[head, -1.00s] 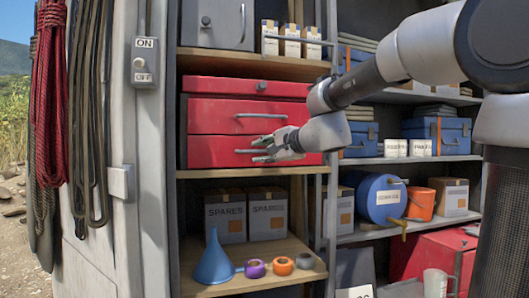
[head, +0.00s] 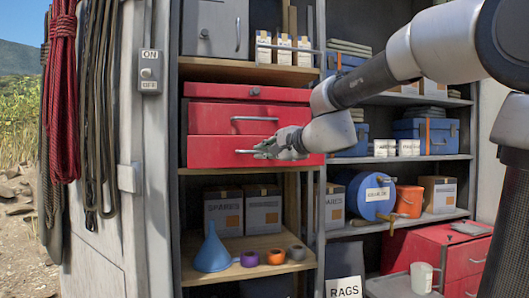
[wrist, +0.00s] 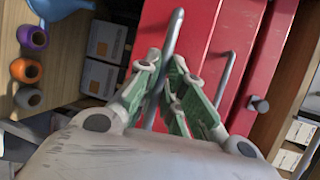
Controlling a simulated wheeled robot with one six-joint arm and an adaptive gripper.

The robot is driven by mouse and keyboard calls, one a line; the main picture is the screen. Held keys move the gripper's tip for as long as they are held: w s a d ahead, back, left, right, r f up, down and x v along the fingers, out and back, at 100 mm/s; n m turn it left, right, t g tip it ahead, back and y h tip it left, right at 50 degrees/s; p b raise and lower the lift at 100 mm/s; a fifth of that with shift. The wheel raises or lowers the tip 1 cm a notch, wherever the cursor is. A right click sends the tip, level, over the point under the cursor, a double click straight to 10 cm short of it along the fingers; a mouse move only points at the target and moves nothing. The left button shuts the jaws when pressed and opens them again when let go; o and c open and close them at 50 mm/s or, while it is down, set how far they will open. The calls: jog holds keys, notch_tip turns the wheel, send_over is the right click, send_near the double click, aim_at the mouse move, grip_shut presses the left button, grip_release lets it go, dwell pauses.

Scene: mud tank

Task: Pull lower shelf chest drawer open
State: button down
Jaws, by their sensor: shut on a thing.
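The red chest stands on the middle shelf, with a lid (head: 251,92) on top and two drawers below it. The upper drawer (head: 210,118) is closed, with a grey bar handle. The lower drawer (head: 215,155) has a similar handle (wrist: 174,40). My gripper (head: 264,148) reaches in from the right and is shut on this lower handle. In the wrist view its green-padded fingers (wrist: 164,80) close around the bar, which runs between them. The fingers hide the handle's middle. I cannot tell how far the lower drawer stands out.
Under the chest, a shelf holds spares boxes (head: 262,210), a blue funnel (head: 212,250) and tape rolls (head: 250,258). A shelf post (head: 318,215) stands right of them. Blue cases and a blue drum (head: 372,194) fill the right rack. Ropes (head: 63,100) hang at left.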

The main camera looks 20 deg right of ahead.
jog(key=s, duration=0.6)
jog(key=shift+s, duration=0.4)
jog(key=c, duration=1.5)
grip_release()
jog(key=v, duration=1.2)
